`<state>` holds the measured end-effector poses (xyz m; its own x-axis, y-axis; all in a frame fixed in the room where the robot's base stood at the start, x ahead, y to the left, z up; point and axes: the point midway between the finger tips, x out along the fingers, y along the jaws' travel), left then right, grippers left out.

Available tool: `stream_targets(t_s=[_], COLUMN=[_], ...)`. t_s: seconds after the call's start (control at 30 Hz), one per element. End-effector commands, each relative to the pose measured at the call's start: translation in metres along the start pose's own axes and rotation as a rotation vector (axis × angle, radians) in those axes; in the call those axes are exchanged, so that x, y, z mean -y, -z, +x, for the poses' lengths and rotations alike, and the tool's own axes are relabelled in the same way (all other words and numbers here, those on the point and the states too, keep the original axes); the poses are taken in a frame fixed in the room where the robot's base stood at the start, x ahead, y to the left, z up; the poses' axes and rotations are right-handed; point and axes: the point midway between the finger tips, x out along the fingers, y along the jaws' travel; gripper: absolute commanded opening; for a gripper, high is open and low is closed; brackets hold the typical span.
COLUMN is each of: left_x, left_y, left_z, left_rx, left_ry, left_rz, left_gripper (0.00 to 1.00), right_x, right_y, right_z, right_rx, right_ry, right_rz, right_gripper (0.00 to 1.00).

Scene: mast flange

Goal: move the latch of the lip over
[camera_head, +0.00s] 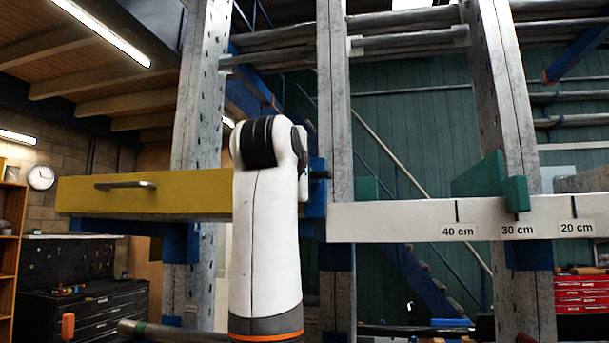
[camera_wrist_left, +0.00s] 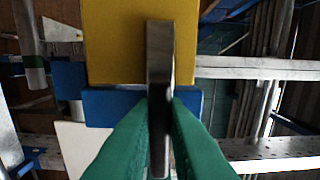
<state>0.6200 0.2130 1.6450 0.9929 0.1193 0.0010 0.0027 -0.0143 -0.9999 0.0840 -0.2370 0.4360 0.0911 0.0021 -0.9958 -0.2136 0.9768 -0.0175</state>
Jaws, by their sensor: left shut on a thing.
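My left gripper (camera_wrist_left: 161,105) has green fingers and is shut on a grey metal bar (camera_wrist_left: 159,55), which looks like the latch. The bar stands upright in the left wrist view, in front of a yellow panel and a blue strip (camera_wrist_left: 110,105). In the head view my white left arm rises through the middle and hides the gripper and the bar. A yellow beam (camera_head: 200,190) with a metal handle (camera_head: 125,184) runs left from behind the arm. A blue bracket (camera_head: 314,200) stands just right of the arm. I cannot tell which part is the lip. My right gripper is not in view.
A white beam (camera_head: 390,222) with 40, 30 and 20 cm labels runs to the right. A green block (camera_head: 516,193) sits over it near the 30 cm mark. Grey perforated posts (camera_head: 336,90) stand behind. Dark drawers (camera_head: 90,310) are at lower left.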

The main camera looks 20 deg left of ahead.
Motion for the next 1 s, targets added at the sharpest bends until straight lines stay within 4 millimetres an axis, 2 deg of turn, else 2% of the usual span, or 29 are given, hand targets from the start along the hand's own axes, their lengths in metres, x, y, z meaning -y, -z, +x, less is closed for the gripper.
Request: stream_targets(t_s=[0.03,0.07,0.17,0.43,0.57,0.67,1.0], left_x=[-0.003,-0.003,-0.003,-0.001,-0.002,-0.003,-0.004], left_y=[0.000,0.000,0.000,0.000,0.000,0.000,-0.001], left_z=[0.001,0.001,0.001,0.000,-0.008,-0.023,-0.094], left_rx=[0.001,0.001,0.001,0.001,0.000,0.000,0.000], left_ry=[-0.010,-0.010,-0.008,-0.004,0.000,0.002,0.000], left_rz=[-0.003,-0.003,-0.002,-0.001,-0.001,-0.002,-0.002], left_gripper=[0.00,0.17,0.34,0.35,0.35,0.35,0.35], right_x=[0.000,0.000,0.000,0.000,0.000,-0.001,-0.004], right_y=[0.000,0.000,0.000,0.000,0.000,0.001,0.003], right_z=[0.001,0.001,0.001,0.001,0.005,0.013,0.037], right_rx=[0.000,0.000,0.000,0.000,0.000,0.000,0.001], right_ry=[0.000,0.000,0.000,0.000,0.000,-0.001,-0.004], right_rz=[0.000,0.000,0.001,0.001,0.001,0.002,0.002], right_gripper=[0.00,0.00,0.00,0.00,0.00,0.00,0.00])
